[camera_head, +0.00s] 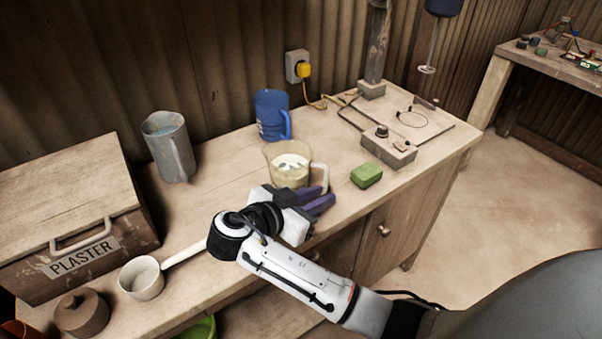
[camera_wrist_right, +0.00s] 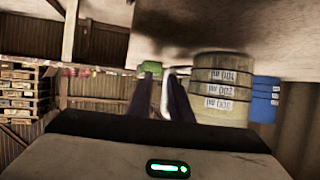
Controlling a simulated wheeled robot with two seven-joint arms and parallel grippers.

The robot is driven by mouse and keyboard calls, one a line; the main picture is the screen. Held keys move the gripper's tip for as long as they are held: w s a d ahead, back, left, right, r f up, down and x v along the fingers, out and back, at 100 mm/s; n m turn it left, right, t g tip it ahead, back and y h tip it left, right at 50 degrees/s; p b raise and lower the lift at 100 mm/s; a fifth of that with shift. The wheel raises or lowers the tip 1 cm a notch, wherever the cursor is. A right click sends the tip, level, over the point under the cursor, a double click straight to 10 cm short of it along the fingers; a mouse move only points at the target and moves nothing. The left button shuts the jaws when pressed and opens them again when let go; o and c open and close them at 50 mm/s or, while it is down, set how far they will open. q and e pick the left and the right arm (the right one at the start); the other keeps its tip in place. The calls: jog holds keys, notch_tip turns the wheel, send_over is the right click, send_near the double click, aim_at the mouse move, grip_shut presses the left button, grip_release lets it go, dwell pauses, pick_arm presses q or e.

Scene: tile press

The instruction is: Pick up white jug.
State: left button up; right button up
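The white jug (camera_head: 290,168), cream-coloured with pale contents, stands upright on the workbench. Its handle (camera_head: 322,178) points right, towards the front. My right gripper (camera_head: 324,195) is just in front of the jug, with its two purple fingers apart near the handle. In the right wrist view, the jug (camera_wrist_right: 224,88) shows measuring marks and stands right of the fingers (camera_wrist_right: 162,98). A pale strip that looks like the handle shows between the fingers; contact cannot be told. My left gripper is not in view.
A green block (camera_head: 366,175) lies right of the jug. A blue jug (camera_head: 271,115) stands behind it and a grey jug (camera_head: 168,146) back left. A white pot (camera_head: 142,278) and plaster box (camera_head: 75,220) are left. A wired device (camera_head: 389,149) sits right.

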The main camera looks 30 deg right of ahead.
jog(key=x, duration=0.4)
jog(key=shift+d+f+p, duration=0.1)
jog(key=shift+d+p, duration=0.2)
jog(key=shift+d, duration=0.05)
jog(key=shift+w+d+f, duration=0.1)
jog(key=shift+w, duration=0.05)
grip_shut()
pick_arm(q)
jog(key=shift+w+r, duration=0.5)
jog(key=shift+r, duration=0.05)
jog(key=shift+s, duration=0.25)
pick_arm(e)
jog(key=shift+c, duration=2)
grip_release()
jog(key=o, duration=0.4)
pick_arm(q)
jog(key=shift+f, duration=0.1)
